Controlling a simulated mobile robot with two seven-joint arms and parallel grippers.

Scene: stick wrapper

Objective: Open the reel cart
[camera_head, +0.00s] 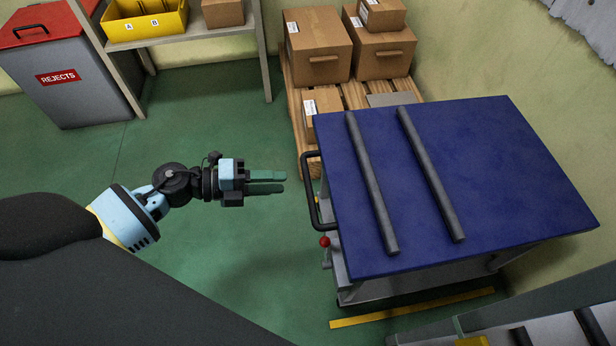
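The reel cart (500,170) stands at the right, with a blue top and a grey frame below. A black bar handle (311,195) is on its left side, and a red ball knob (324,241) sits just below the handle. Two dark grey bars (371,180) (430,172) lie along the top. My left gripper (268,182) points right towards the handle, a short way to its left and not touching it. Its two green fingers show apart, with nothing between them. The cart's inside is hidden under the top. My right gripper is not in view.
A pallet (295,105) with cardboard boxes (318,45) stands behind the cart. A grey rejects bin (75,85) and a shelf (195,32) with a yellow tray (145,25) are at the upper left. Green floor is clear around the gripper. A yellow floor stripe (412,308) runs in front.

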